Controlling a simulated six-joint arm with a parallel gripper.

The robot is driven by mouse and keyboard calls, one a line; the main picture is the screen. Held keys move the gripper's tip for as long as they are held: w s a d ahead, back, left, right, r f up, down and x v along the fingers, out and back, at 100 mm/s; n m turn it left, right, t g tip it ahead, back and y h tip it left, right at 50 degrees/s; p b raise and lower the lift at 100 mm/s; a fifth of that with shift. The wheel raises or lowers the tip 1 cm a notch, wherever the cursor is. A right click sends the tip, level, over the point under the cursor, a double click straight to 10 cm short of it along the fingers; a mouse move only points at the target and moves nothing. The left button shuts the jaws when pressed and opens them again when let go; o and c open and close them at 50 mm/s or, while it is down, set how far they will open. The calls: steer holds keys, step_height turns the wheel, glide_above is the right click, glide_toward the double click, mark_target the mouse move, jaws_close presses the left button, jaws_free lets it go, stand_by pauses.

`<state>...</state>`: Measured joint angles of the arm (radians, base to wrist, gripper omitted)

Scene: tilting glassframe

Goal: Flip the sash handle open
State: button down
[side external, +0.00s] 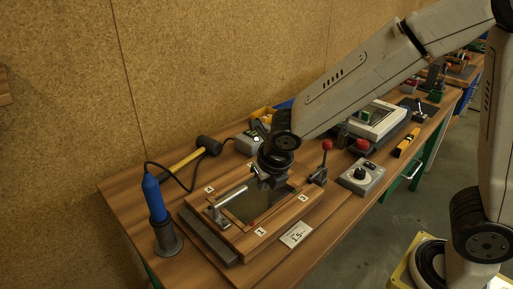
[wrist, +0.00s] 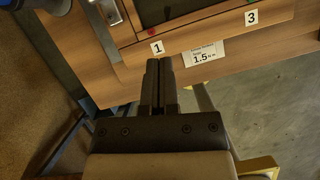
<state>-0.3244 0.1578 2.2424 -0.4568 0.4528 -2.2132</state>
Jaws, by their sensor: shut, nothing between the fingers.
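The wooden sash frame (side external: 247,240) with its dark pane (side external: 250,205) lies on the bench, with numbered labels on its rim. What looks like the sash handle, a silver bar (side external: 231,195), lies along the left part of the frame. Part of a metal fitting (wrist: 112,12) shows at the top left in the wrist view, cut by the picture edge. My gripper (side external: 268,181) is over the far part of the frame, right of the bar's end; contact cannot be told. In the wrist view my gripper (wrist: 158,64) has its fingers together, empty, pointing toward label 1.
A blue tool in a stand (side external: 156,205) is left of the frame. A red-knobbed lever (side external: 325,152) and a grey control box (side external: 362,178) are at the right. A mallet (side external: 205,147) lies behind. A 1.5 card (side external: 296,235) lies in front.

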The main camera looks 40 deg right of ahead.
steer(key=shift+s+r, duration=0.2)
steer(key=shift+r, duration=0.2)
steer(key=s+d+f+m, duration=0.2)
steer(key=s+d+m, duration=0.2)
steer(key=m, duration=1.2)
steer(key=s+d+f+m+g+y, duration=0.1)
steer(key=s+d+m, duration=0.4)
steer(key=m, duration=1.2)
steer(key=shift+s+f+g, duration=0.15)
steer(key=shift+f+g, duration=0.15)
steer(key=shift+f, duration=0.45)
